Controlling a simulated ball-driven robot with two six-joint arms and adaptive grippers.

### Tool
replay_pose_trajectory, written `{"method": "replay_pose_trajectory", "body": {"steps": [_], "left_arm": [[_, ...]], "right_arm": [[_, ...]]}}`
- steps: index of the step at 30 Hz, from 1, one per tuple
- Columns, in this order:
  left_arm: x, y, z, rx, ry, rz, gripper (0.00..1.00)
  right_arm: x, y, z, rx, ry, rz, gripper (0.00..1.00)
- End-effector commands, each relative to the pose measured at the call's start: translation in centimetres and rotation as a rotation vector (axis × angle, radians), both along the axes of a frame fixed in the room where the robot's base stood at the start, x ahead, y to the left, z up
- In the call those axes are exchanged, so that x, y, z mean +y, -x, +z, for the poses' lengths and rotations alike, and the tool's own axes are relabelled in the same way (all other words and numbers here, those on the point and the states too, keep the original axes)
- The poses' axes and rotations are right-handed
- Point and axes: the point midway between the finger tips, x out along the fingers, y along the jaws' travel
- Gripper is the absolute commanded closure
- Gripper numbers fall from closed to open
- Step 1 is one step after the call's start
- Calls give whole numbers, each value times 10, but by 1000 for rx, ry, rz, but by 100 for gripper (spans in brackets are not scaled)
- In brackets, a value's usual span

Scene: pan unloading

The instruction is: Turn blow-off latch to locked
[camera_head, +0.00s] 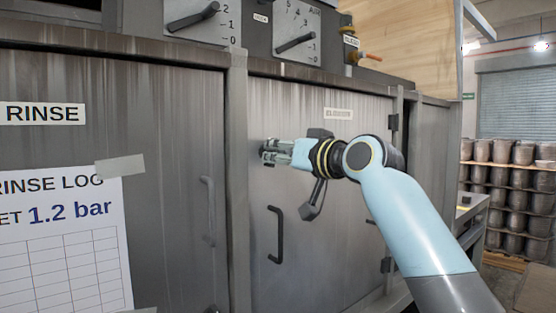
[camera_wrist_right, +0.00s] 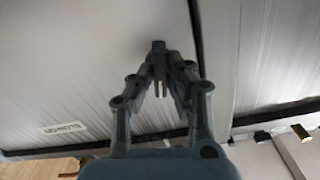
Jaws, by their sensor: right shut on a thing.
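My right gripper (camera_head: 268,152) reaches in from the right and is at the left side of the grey metal door (camera_head: 310,240), above its dark handle. In the right wrist view, the fingers of this gripper (camera_wrist_right: 160,62) close together on a small dark piece (camera_wrist_right: 158,47) close to the door's edge. This looks like the latch. Its shape is mostly covered by the fingers, and I cannot tell which way it is turned. In the head view the fingers hide it. My left gripper is not in view.
A black pull handle (camera_head: 276,235) stands out below the gripper. Dials with levers (camera_head: 295,43) sit above the doors. A paper rinse log (camera_head: 65,240) hangs on the left door. Shelves of metal pots (camera_head: 510,200) stand at the far right.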

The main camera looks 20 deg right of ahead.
Motion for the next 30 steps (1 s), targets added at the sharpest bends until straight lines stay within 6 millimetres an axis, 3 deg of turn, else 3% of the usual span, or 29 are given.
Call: {"method": "replay_pose_trajectory", "body": {"steps": [12,30], "left_arm": [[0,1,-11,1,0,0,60],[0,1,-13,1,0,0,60]], "right_arm": [[0,0,-3,-70,209,0,100],[0,0,-2,-85,249,0,100]]}}
